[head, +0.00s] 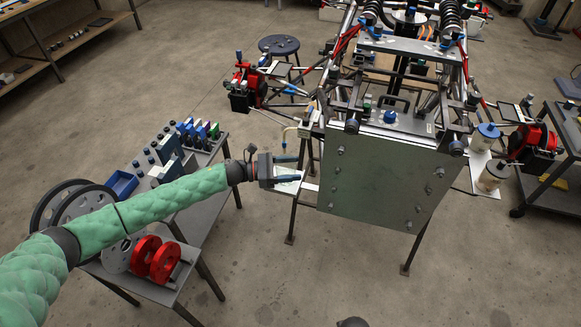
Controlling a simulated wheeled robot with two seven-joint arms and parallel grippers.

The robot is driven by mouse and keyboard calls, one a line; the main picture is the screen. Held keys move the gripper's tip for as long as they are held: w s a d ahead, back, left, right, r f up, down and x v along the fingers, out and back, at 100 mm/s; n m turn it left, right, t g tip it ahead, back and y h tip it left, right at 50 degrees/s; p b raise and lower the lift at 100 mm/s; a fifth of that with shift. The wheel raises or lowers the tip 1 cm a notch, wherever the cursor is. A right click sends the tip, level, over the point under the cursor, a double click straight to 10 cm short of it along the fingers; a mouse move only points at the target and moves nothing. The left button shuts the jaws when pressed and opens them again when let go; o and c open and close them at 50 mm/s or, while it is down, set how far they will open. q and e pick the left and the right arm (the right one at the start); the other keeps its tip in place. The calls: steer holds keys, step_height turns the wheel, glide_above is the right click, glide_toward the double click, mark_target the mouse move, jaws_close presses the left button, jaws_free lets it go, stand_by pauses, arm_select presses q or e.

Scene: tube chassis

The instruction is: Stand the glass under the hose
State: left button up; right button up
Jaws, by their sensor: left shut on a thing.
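My left gripper (299,168) reaches in from the left on its green-sleeved arm and stands at the left side of the chassis. Its two dark blue fingers point right and are shut on a small pale, clear thing that looks like the glass (287,186); the fingers hide much of it. The glass is over or beside a small white shelf (311,187); I cannot tell whether it touches. A thin yellowish hose (285,131) hangs from the chassis side, above and behind the gripper in the picture. My right gripper is not in view.
The tube chassis with its grey front panel (385,180) stands just right of the gripper. A grey bench (207,217) with blue bins, parts and red discs (165,262) is left, under my arm. A dark cart stands at the right edge.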

arm_select(q)
steer(key=shift+f, duration=0.3)
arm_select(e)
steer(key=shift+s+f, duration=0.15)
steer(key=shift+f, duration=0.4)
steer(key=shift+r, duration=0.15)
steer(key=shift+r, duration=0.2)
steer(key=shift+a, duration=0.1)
arm_select(q)
steer(key=o, duration=0.7)
steer(key=shift+f, duration=0.1)
steer(key=shift+c, duration=0.2)
steer(key=o, duration=0.4)
steer(key=shift+o, duration=0.2)
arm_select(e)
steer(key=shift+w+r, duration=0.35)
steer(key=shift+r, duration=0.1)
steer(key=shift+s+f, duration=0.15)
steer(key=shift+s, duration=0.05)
